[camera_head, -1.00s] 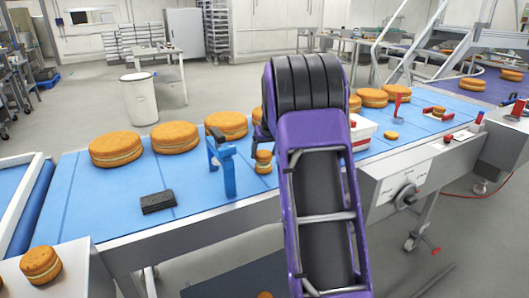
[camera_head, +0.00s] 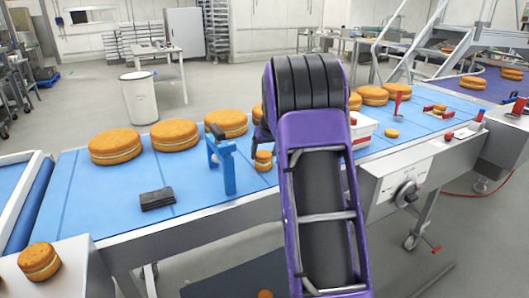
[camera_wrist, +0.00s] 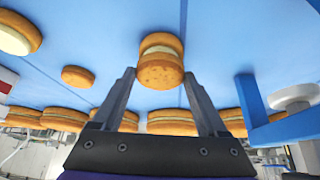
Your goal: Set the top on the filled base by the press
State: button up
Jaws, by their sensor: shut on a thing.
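My gripper (camera_wrist: 159,72) is shut on the orange-brown top (camera_wrist: 160,72), with a fingertip at each side of it. Directly under the top, a pale cream layer and the base (camera_wrist: 161,40) show on the blue belt. The top looks level and lined up with the base; I cannot tell whether it presses on the cream.
Several large filled rounds (camera_head: 175,135) line the far side of the belt (camera_head: 100,195). A dark block (camera_head: 157,199) lies left of the press. A small single round (camera_head: 391,133) lies to the right. Another filled round (camera_head: 40,261) sits at the near left corner.

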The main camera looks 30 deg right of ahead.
jog(key=shift+f, duration=0.25)
jog(key=o, duration=0.8)
jog(key=shift+r+p, duration=2.2)
jog(key=shift+r, duration=1.35)
